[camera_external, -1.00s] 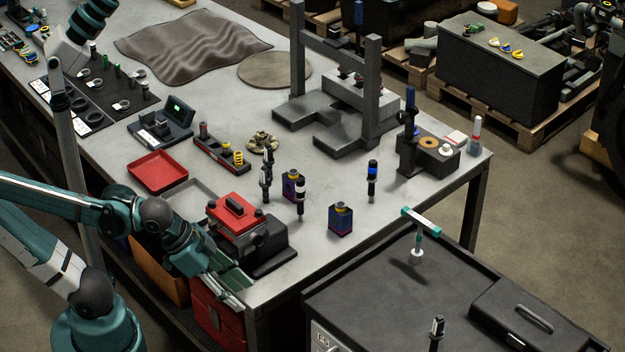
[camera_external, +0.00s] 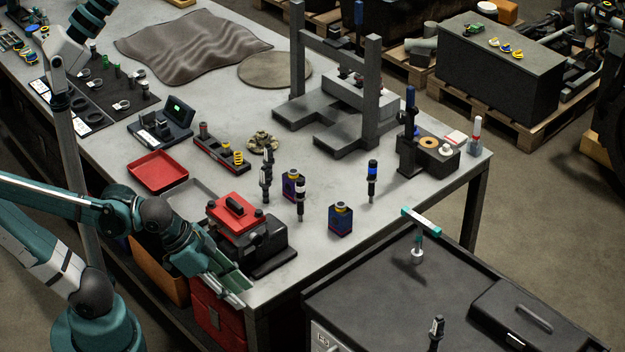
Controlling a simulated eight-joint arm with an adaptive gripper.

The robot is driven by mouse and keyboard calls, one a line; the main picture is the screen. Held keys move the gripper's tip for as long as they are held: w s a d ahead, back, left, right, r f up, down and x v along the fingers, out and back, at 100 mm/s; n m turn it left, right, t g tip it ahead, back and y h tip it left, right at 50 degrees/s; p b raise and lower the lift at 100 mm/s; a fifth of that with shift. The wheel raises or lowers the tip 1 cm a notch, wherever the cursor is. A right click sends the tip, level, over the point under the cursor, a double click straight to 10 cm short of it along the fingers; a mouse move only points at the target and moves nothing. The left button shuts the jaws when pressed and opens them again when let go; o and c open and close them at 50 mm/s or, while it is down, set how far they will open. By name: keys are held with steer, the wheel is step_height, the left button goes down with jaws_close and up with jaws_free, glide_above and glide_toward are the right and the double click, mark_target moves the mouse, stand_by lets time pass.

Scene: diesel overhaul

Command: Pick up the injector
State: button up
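Several slim dark upright parts look like injectors. One (camera_external: 266,181) stands left of the others on the grey bench, one with a white band (camera_external: 300,203) stands beside a small blue box, and one with a blue band (camera_external: 372,180) stands farther right. Another dark upright part (camera_external: 437,331) stands on the black cabinet. I cannot tell which is the task's injector. My gripper (camera_external: 238,287) is low at the bench's front edge, in front of the red-topped black device, apart from all of these. Its fingers are seen edge-on, so their opening is unclear. No held object is visible.
The red-topped device (camera_external: 236,213) stands right behind my gripper. Small blue boxes (camera_external: 340,222) stand among the upright parts. A grey press frame (camera_external: 372,95) rises at the back. A teal T-handled tool (camera_external: 420,222) stands on the black cabinet (camera_external: 390,290). The bench's front right is clear.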

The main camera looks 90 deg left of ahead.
steer(key=shift+r, duration=2.5)
steer(key=w+a+r+n+g+y+p, duration=0.1)
steer(key=w+a+r+n+p, duration=0.2)
steer(key=a, duration=0.5)
steer(key=w+a+r+n+g+p, duration=0.1)
steer(key=w+a+r+g+p, duration=0.15)
steer(key=w+a, duration=0.4)
steer(key=n+g+h+p, duration=0.1)
steer(key=n+g+p, duration=0.45)
steer(key=p, duration=0.75)
glide_above(265, 167)
steer(key=shift+n+t, duration=0.85)
steer(key=shift+t, duration=0.05)
step_height(265, 167, down, 5)
steer(key=shift+w+d+f, duration=0.1)
steer(key=shift+f, duration=0.05)
step_height(265, 167, down, 7)
steer(key=shift+f, duration=0.8)
steer(key=shift+f, duration=1.25)
